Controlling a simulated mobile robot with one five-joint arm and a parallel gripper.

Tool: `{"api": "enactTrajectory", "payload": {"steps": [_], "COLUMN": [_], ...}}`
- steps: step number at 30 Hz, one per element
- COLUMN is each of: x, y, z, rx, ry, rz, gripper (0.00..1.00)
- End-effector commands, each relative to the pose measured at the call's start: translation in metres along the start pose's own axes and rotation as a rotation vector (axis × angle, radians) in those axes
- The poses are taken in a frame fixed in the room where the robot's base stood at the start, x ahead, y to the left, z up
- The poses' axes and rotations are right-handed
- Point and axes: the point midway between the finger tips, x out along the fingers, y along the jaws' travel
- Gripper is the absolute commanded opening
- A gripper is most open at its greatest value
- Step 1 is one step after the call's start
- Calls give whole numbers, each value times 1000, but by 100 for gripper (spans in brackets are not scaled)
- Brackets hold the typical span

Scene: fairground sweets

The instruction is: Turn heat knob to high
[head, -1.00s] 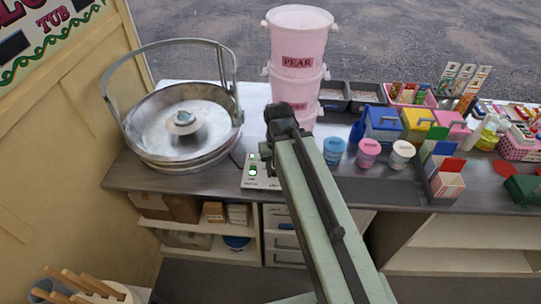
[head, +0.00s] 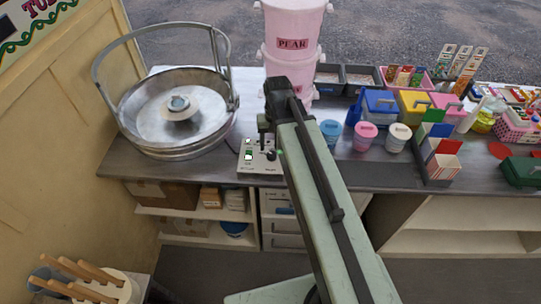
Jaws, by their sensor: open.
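A small pale control box (head: 246,170) sits on the counter to the right of the metal candy-floss pan (head: 172,108). It has a lit green switch (head: 248,154) on its left part. A small dark knob (head: 270,156) shows on its right part, partly crowded by my arm. The knob's setting is too small to read. My gripper (head: 266,138) is dark and points down over the box, just above the knob. It is open with nothing seen in it. Whether its fingers touch the knob cannot be told.
Stacked pink tubs (head: 292,60) stand close behind my gripper. Blue, pink and white small pots (head: 365,137) and a red, white and green carton holder (head: 440,160) are to the right. The counter (head: 200,166) is clear left of the box. Sticks stand in a container (head: 118,287) at lower left.

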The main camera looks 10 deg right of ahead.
Motion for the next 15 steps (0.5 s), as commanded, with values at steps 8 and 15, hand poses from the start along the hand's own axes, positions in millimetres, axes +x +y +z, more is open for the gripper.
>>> {"api": "enactTrajectory", "payload": {"steps": [8, 15], "x": [42, 39], "y": [0, -1], "z": [0, 0], "rx": [-1, -1], "ry": [0, 0], "rz": [0, 0], "gripper": [55, 55]}}
